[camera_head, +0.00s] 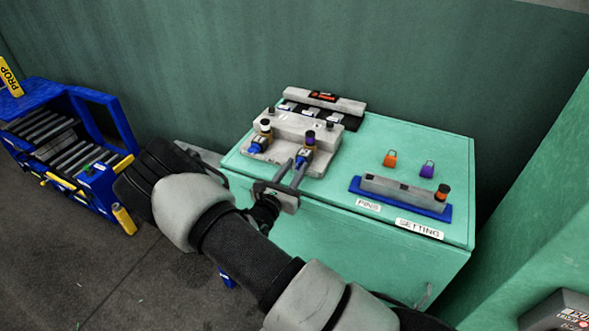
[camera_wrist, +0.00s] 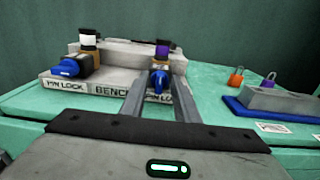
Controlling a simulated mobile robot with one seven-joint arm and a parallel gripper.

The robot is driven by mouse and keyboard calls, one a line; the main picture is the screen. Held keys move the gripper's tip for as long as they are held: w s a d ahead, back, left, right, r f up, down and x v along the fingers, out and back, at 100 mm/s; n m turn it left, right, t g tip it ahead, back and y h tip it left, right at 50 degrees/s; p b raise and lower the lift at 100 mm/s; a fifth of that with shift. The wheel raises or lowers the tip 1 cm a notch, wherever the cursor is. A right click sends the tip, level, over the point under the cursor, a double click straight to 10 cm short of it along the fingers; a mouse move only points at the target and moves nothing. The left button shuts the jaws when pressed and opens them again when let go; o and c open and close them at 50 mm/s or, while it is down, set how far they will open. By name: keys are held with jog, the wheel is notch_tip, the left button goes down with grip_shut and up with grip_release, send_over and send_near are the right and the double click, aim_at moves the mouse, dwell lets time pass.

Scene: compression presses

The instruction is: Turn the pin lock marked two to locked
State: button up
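Two blue lock knobs stand on the grey bench block (camera_head: 265,156). The left knob (camera_head: 257,143) has a white-and-black pin behind it and its handle points left in the wrist view (camera_wrist: 72,66). The right knob (camera_head: 303,156) has a purple-and-black pin behind it; its handle points toward me in the wrist view (camera_wrist: 158,80). Small labels sit on both knobs, but I cannot read their numbers surely. My gripper (camera_head: 297,166) is at the right knob. Its fingers in the wrist view (camera_wrist: 160,88) are apart, one either side of the knob, with gaps showing.
A blue tray with a grey bar (camera_head: 405,190) sits at the right on the green cabinet (camera_head: 330,235). Orange (camera_head: 390,158) and purple (camera_head: 428,169) padlock-like pieces lie behind it. A blue roller rack (camera_head: 100,185) stands on the floor at the left.

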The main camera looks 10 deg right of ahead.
grip_shut()
jog(key=shift+m, duration=0.4)
jog(key=m, duration=0.2)
jog(key=m+b, duration=0.1)
jog(key=shift+s+d+f+m, duration=0.1)
jog(key=shift+d+m, duration=0.05)
jog(key=shift+m, duration=0.25)
jog(key=m+b, duration=0.2)
jog(key=m, duration=0.1)
jog(key=shift+s+d+f+m, duration=0.1)
jog(key=shift+f+m, duration=0.05)
jog(key=shift+m, duration=0.15)
jog(key=m+b, duration=0.1)
jog(key=m, duration=0.1)
jog(key=m+b, duration=0.2)
jog(key=shift+d+f+m, duration=0.1)
jog(key=shift+f+m, duration=0.1)
jog(key=shift+m, duration=0.1)
jog(key=m+b, duration=0.3)
jog(key=shift+f, duration=0.1)
jog(key=shift+s+m+b, duration=0.1)
jog(key=shift+m+b, duration=0.9)
jog(key=shift+b, duration=0.05)
